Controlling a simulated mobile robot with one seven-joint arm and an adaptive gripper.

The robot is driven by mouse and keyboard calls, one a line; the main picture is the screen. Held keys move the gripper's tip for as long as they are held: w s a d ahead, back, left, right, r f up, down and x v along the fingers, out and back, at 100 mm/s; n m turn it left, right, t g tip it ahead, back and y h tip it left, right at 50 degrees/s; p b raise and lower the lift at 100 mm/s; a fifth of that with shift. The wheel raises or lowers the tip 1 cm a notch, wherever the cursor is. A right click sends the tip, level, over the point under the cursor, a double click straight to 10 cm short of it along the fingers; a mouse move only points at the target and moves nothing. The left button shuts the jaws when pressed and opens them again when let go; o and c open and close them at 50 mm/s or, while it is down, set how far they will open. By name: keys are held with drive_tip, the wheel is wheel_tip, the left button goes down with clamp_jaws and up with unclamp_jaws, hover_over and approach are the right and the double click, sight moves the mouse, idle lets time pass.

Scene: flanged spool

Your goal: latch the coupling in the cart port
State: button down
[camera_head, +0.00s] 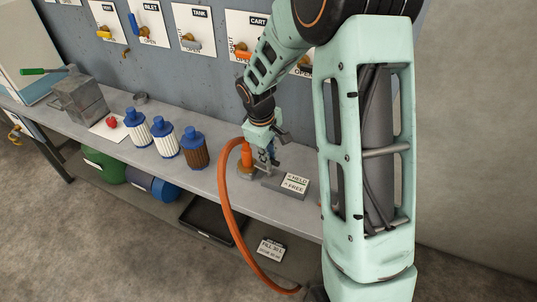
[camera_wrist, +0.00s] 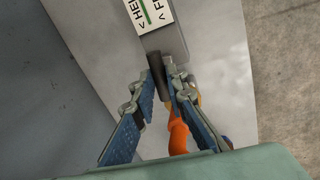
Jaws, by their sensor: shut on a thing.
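My gripper (camera_head: 268,152) reaches down to the bench beside the orange coupling (camera_head: 247,157), which has an orange hose (camera_head: 224,190) attached. In the wrist view, my gripper's fingers (camera_wrist: 161,80) are closed on a dark grey bar (camera_wrist: 157,78) at the end of a grey block. The coupling (camera_wrist: 178,132) shows partly behind the right finger there. The block carries a white HELD/FREE sign (camera_head: 295,183), also in the wrist view (camera_wrist: 147,10). My fingers hide part of the bar and coupling, so I cannot tell how the coupling sits in the port.
Blue-capped filters (camera_head: 165,140) and a grey metal box (camera_head: 78,98) stand left on the bench. A wall panel labelled CART (camera_head: 243,38) has an orange-handled valve. The hose loops over the bench's front edge. A black tray (camera_head: 205,218) lies on the lower shelf.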

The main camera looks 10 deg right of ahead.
drive_tip(key=shift+n, duration=0.6)
drive_tip(key=shift+w, duration=0.1)
drive_tip(key=c, duration=1.9)
unclamp_jaws()
drive_tip(key=shift+c, duration=0.2)
drive_tip(key=shift+r, duration=0.15)
wheel_tip(320, 180, up, 12)
drive_tip(key=s+a, duration=0.1)
drive_tip(key=s, duration=0.1)
drive_tip(key=shift+a+f, duration=0.15)
drive_tip(key=shift+f, duration=0.05)
